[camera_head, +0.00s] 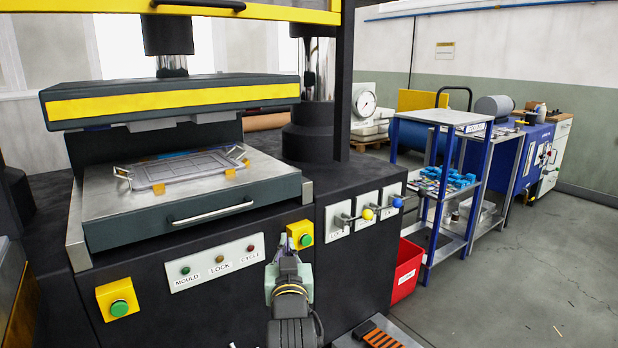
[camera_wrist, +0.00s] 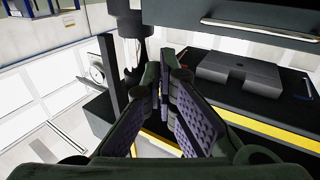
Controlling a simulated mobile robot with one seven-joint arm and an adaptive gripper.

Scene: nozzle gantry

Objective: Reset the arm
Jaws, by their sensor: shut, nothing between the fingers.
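My gripper (camera_head: 285,250) is in front of the press, at the lower middle of the head view, in front of the dark front panel. In the wrist view my gripper (camera_wrist: 167,85) shows its two dark, ridged fingers close together with nothing held. A grey mould plate (camera_head: 183,170) with handles lies on the press's lower bed (camera_head: 120,203), with the press open above it. In the wrist view the press appears turned over, with its bar handle (camera_wrist: 260,30) at the top. The contact of the fingertips is hard to make out.
Green buttons on yellow boxes (camera_head: 118,300) and a label panel (camera_head: 215,262) are on the press front. A red bin (camera_head: 407,268) and a blue-framed trolley (camera_head: 433,205) stand right.

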